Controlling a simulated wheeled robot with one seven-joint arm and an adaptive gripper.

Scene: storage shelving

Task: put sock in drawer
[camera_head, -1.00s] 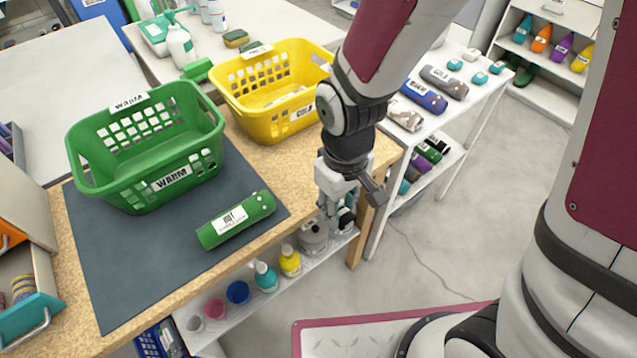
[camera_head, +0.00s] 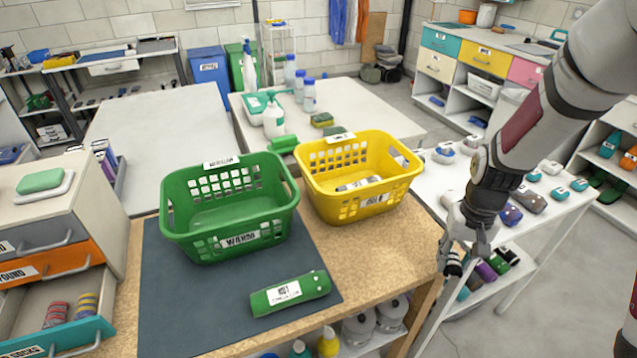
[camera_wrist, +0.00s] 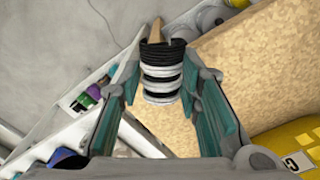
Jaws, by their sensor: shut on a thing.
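My gripper (camera_head: 462,250) is shut on a rolled sock with black and white stripes (camera_wrist: 162,75). The sock is between the two fingers in the wrist view, and only a small dark part of it (camera_head: 453,264) shows in the head view. The gripper hangs just past the right end of the wooden worktable. A teal-fronted drawer (camera_head: 62,340) at the lower left is pulled open. Two rolled striped socks (camera_head: 70,310) lie in it. Its label is cut off at the frame edge, with "SOCKS" partly readable.
A green basket (camera_head: 230,205) and a yellow basket (camera_head: 362,180) stand on the worktable. A green roll (camera_head: 290,293) lies on its dark mat (camera_head: 190,310). The orange drawer (camera_head: 60,268) and grey drawer (camera_head: 45,238) above the teal one are shut. A white shelf stands right of the gripper.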

